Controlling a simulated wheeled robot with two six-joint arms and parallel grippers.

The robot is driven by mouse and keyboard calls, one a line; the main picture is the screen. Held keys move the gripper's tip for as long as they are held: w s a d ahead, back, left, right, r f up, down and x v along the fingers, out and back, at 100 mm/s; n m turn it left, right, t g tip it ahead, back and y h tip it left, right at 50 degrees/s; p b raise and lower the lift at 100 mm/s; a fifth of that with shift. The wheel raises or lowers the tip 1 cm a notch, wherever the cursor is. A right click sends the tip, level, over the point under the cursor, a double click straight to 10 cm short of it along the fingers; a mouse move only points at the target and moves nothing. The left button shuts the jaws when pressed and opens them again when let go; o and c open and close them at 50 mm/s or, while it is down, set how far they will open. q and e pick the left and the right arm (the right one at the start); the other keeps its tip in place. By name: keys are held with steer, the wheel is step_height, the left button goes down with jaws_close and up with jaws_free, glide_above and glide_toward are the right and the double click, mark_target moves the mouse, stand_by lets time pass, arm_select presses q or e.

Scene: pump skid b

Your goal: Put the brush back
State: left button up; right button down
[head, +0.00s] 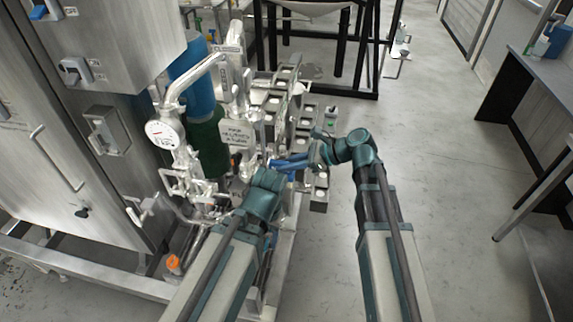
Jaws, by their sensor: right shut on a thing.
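A blue, elongated thing that looks like the brush (288,163) lies roughly level in front of the pump skid. My right gripper (317,154) is at its right end and is shut on it. The brush's far end and bristles cannot be made out. My left arm's wrist is just below and left of the brush, close to the skid. The left gripper's fingers are hidden or too small to tell open from shut.
A steel cabinet (70,130) stands at left. A bench (545,70) is at right. The floor (440,150) between is clear.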

steer(key=c, duration=0.7)
jaws_free()
steer(key=shift+d, duration=0.1)
steer(key=shift+d+r+p, duration=0.25)
steer(key=shift+r+p, duration=0.05)
steer(key=shift+p, duration=0.05)
steer(key=p+v, duration=0.6)
steer(key=v, duration=0.7)
steer(key=shift+s+f, duration=0.1)
steer(key=shift+f, duration=0.05)
steer(key=shift+a, duration=0.1)
